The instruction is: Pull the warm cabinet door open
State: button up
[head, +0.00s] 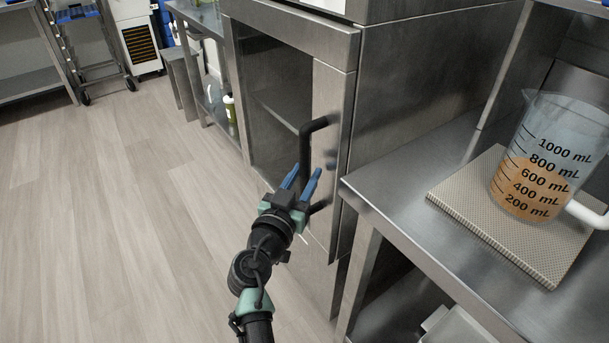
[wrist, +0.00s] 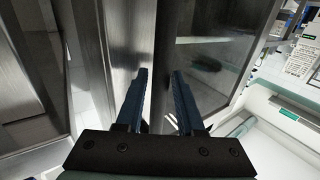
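The warm cabinet is a steel cabinet with a door (head: 331,100) that has a dark window (head: 280,85) and a steel strip at its right. A black bar handle (head: 306,150) stands upright on that strip. In the head view my gripper (head: 306,170) is at the lower part of the handle. Its blue fingers are apart, one on each side of the bar. In the wrist view the gripper (wrist: 160,75) shows a gap between the fingers in front of the door (wrist: 220,60). Contact with the bar cannot be made out. Whether the door is slightly ajar is unclear.
A steel table (head: 400,185) at the right holds a textured mat (head: 470,205) and a measuring jug (head: 540,160) with orange liquid. Its edge is close to the handle. The wooden floor (head: 120,220) at the left is clear. A wheeled rack (head: 90,50) stands far back.

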grip_shut()
dwell(1.4)
